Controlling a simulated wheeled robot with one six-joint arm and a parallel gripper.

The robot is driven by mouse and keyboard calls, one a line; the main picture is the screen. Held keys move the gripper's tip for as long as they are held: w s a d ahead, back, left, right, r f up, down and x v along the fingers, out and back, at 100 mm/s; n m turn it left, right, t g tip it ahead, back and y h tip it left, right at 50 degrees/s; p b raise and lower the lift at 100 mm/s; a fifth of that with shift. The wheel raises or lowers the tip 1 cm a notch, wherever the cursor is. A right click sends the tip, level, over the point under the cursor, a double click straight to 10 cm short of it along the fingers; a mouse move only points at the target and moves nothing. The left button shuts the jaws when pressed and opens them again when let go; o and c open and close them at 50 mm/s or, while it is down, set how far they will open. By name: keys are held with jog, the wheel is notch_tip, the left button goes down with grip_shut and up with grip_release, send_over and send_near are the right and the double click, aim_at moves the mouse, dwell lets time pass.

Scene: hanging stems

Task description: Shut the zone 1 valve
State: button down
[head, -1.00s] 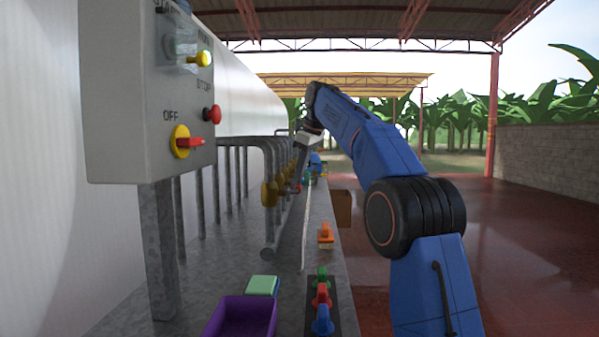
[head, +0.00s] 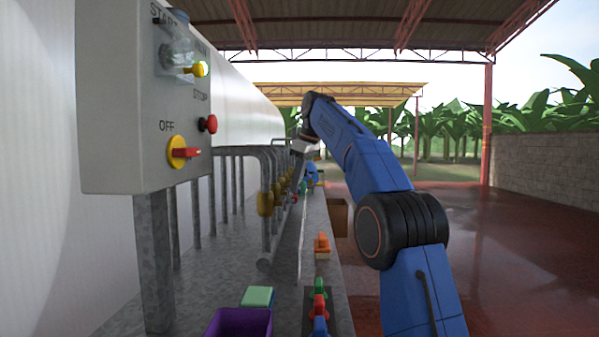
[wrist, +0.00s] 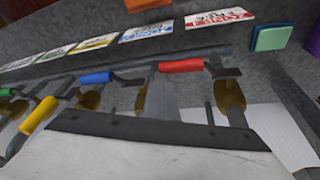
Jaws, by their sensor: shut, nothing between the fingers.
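A row of brass valves with coloured lever handles shows in the wrist view. The red handle (wrist: 181,66) lies level beside a brass valve body (wrist: 229,92). The blue handle (wrist: 96,77) lies at nearly the same angle; the yellow handle (wrist: 37,115) is turned diagonally. A green handle (wrist: 6,92) is at the left edge. A red-lettered label (wrist: 220,17), apparently reading ZONE 1, lies nearest the red handle. My gripper (wrist: 162,82) is shut and empty, its tip close to the red handle's left end; contact cannot be told. In the head view my gripper (head: 298,170) is among the far valves.
A control box (head: 130,100) with a red-yellow OFF knob (head: 182,152) stands at left. Galvanised pipes rise behind the bench. A purple bin (head: 238,322), a green sponge-like block (head: 258,296) and an orange object (head: 322,245) are on the near bench. Floor at right is clear.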

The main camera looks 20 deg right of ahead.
jog(key=v, duration=0.7)
jog(key=shift+s, duration=0.15)
jog(key=shift+d, duration=0.1)
jog(key=shift+s, duration=0.1)
